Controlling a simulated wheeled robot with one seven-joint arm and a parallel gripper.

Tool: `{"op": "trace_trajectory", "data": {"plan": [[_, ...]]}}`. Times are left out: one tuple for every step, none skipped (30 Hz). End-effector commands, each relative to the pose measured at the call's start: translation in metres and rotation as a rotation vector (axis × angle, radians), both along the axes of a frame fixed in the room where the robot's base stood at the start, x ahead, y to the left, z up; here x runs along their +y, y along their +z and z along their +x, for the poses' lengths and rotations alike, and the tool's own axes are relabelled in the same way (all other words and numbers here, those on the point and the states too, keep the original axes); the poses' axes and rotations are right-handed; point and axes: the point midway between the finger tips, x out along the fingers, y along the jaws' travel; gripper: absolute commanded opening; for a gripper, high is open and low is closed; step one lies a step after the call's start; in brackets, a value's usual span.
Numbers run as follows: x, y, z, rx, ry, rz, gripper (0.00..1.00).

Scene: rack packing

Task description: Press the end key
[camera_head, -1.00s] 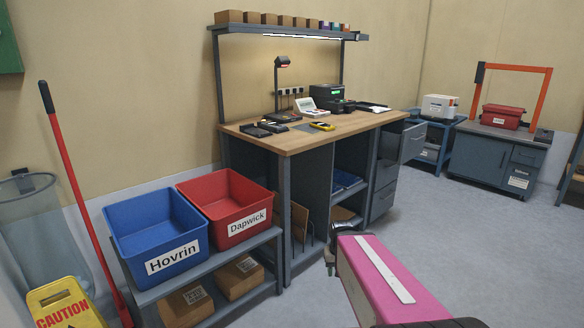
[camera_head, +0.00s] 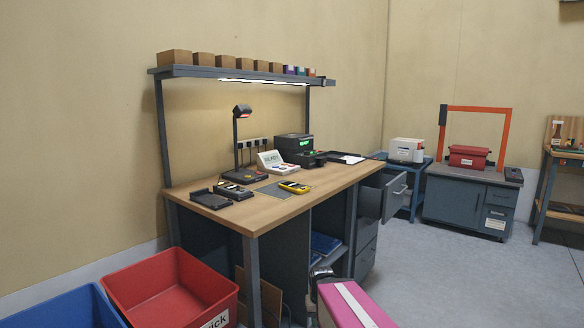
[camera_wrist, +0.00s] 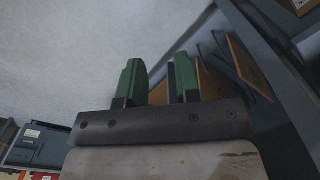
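A small white device with a screen that seems to read READY and a few coloured keys (camera_head: 275,162) stands towards the back of the wooden workbench (camera_head: 300,208) in the head view. The key labels are too small to read, so I cannot tell which is the end key. A black printer-like box with a green display (camera_head: 293,147) stands just right of it. My gripper (camera_wrist: 158,85) shows in the wrist view with its two green fingers apart and nothing between them. It is low beside the bench frame, away from the device.
A yellow handheld device (camera_head: 294,187) lies near the bench's front edge, with black handsets and cradles (camera_head: 232,189) to its left. An open drawer (camera_head: 393,198) juts out at the bench's right end. A red bin (camera_head: 170,289) and blue bin (camera_head: 60,309) stand at lower left.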

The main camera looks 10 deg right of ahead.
Motion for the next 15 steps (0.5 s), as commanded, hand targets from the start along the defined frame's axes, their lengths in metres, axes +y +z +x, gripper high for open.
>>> {"op": "trace_trajectory", "data": {"plan": [[0.0,0.0,0.0001,0.0,0.0,0.0,0.13],[0.0,0.0,0.0002,0.0,0.0,0.0,0.04],[0.0,0.0,0.0002,0.0,0.0,0.0,0.0],[0.0,0.0,0.0002,0.0,0.0,0.0,0.0],[0.0,-0.0001,0.0003,0.0,0.0,0.0,0.0],[0.0,-0.0001,0.0003,0.0,0.0,0.0,0.0],[0.0,-0.0001,0.0003,0.0,0.0,0.0,0.0],[0.0,-0.0001,0.0003,0.0,0.0,0.0,0.0],[0.0,-0.0001,0.0003,0.0,0.0,0.0,0.0],[0.0,-0.0001,0.0003,0.0,0.0,0.0,0.0],[0.0,-0.0001,0.0004,0.0,0.0,0.0,0.0],[0.0,-0.0001,0.0004,0.0,0.0,0.0,0.0],[0.0,-0.0001,0.0004,0.0,0.0,0.0,0.0],[0.0,-0.0001,0.0004,0.0,0.0,0.0,0.0],[0.0,-0.0001,0.0004,0.0,0.0,0.0,0.0]]}}
